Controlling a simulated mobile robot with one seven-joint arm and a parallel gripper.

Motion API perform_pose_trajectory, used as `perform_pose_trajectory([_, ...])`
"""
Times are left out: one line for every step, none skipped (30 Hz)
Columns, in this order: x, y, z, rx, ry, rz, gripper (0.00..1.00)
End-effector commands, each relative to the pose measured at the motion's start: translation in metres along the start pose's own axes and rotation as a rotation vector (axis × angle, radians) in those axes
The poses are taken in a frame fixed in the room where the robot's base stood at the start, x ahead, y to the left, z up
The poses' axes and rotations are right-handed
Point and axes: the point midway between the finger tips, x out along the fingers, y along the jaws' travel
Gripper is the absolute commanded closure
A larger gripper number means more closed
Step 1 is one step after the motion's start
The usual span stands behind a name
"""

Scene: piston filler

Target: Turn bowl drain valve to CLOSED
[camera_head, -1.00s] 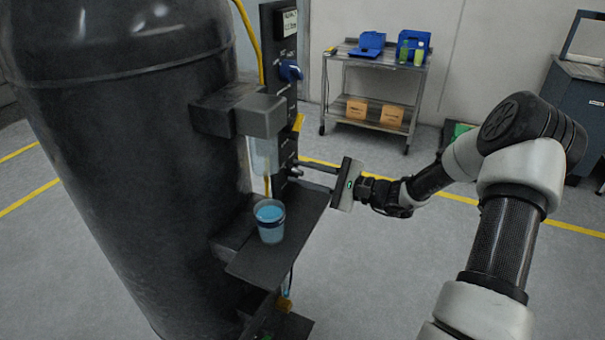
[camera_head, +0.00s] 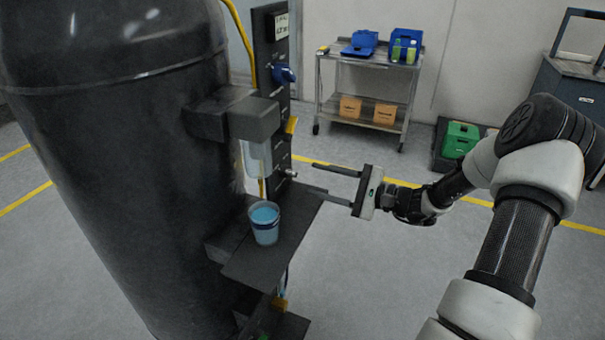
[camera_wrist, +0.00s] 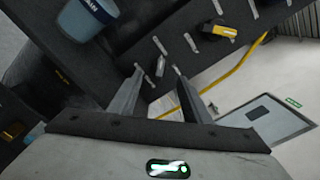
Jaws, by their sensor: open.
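A dark upright valve panel (camera_head: 272,90) stands beside the big black tank. A small silver fitting (camera_head: 290,173) sticks out low on the panel; in the wrist view a short silver stub (camera_wrist: 160,66) shows between the fingertips. A yellow handle (camera_head: 291,125) sits higher on the panel and shows in the wrist view (camera_wrist: 222,31). No readable label tells which one is the bowl drain valve. My gripper (camera_head: 313,177) is open and empty, its fingers pointing at the panel, with a small gap between the tips and the silver fitting.
A blue knob (camera_head: 284,73) is high on the panel. A steel cart (camera_head: 365,60) stands behind. The floor right of the shelf is clear.

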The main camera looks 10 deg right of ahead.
Motion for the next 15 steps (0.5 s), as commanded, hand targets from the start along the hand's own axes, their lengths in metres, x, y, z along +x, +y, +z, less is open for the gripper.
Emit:
perform_pose_trajectory([-0.014,-0.002,0.001,0.000,0.003,-0.002,0.56])
perform_pose_trajectory([-0.021,-0.002,0.001,0.001,0.003,-0.003,0.56])
perform_pose_trajectory([-0.032,-0.002,0.000,0.000,0.004,-0.002,0.56])
perform_pose_trajectory([-0.039,-0.002,0.000,0.000,0.003,-0.003,0.56])
perform_pose_trajectory([-0.046,-0.002,0.000,0.001,0.003,-0.002,0.56])
perform_pose_trajectory([-0.055,-0.001,0.001,0.001,0.002,-0.002,0.56])
perform_pose_trajectory([-0.061,-0.002,0.000,0.000,0.003,-0.002,0.56])
perform_pose_trajectory([-0.068,-0.001,0.000,0.000,0.003,-0.002,0.56])
perform_pose_trajectory([-0.075,-0.001,0.001,0.000,0.002,-0.001,0.56])
perform_pose_trajectory([-0.080,-0.001,0.001,0.000,0.002,-0.002,0.56])
perform_pose_trajectory([-0.085,-0.001,0.000,-0.001,0.002,-0.001,0.56])
perform_pose_trajectory([-0.090,-0.001,0.000,-0.001,0.002,0.000,0.56])
perform_pose_trajectory([-0.094,-0.001,0.000,-0.001,0.001,-0.001,0.56])
perform_pose_trajectory([-0.097,-0.001,0.000,-0.001,0.001,-0.001,0.56])
perform_pose_trajectory([-0.101,-0.001,0.000,-0.001,0.001,-0.001,0.56])
